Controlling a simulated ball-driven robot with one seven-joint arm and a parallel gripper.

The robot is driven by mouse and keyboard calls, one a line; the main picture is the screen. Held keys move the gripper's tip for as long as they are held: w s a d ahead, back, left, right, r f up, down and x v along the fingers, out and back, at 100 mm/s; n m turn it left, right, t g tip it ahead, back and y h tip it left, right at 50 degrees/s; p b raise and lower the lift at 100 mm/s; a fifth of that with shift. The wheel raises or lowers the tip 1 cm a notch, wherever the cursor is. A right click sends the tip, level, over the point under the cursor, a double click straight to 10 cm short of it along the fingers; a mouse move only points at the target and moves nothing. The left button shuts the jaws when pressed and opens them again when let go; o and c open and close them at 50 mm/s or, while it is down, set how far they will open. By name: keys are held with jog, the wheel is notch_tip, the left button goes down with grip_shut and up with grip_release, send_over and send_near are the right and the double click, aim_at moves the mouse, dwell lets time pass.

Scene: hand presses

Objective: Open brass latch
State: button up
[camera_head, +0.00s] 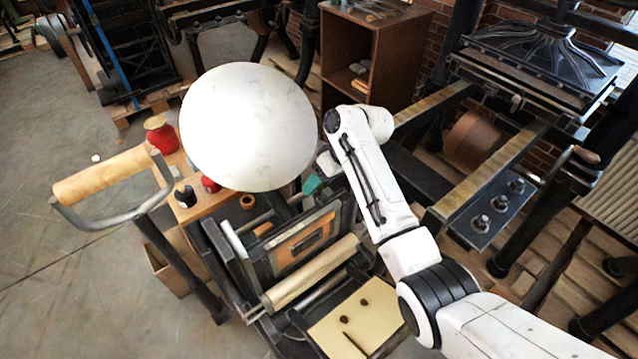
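No brass latch can be clearly made out. A small hand press (345,215) stands below the centre, with a tilted dark frame around an orange-brown panel (284,252). My white arm reaches in from the lower right, bends at the top, and its end turns down behind the forearm. My gripper (312,184) shows only as a small teal and white part just above the press's frame, left of the forearm. Its fingers are too small and too hidden to tell open from shut, or whether they touch anything.
A large white round shape blocks the upper middle; I cannot tell whether it is mine. A wooden bench with red pots (163,137) stands left, near a wooden-grip handle (103,174). A cream roller (312,272) crosses the press. A big dark press (545,60) stands right.

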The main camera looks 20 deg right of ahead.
jog(key=shift+o, duration=0.3)
jog(key=shift+s+f, duration=0.1)
jog(key=shift+f, duration=0.05)
jog(key=shift+s+d+r, duration=0.1)
jog(key=shift+d+r, duration=0.2)
jog(key=shift+r, duration=0.1)
jog(key=b+v, duration=0.1)
jog(key=v, duration=0.9)
jog(key=shift+b, duration=0.4)
jog(key=shift+a, duration=0.1)
jog(key=s+f+m+h, duration=0.1)
jog(key=s+f, duration=0.5)
jog(key=s, duration=0.3)
jog(key=s+f+m+h+b, duration=0.1)
jog(key=s+f, duration=0.6)
jog(key=s, duration=0.2)
jog(key=s+d+f+m+h+b, duration=0.1)
jog(key=s+f+m, duration=0.1)
jog(key=s+f, duration=0.5)
jog(key=shift+s+f+g+h, duration=0.2)
jog(key=shift+s+g+h, duration=0.2)
jog(key=shift+s, duration=0.6)
jog(key=s+d+m+h, duration=0.1)
jog(key=s+d+h, duration=0.1)
jog(key=s, duration=1.1)
jog(key=shift+d+b, duration=0.35)
jog(key=shift+d, duration=0.1)
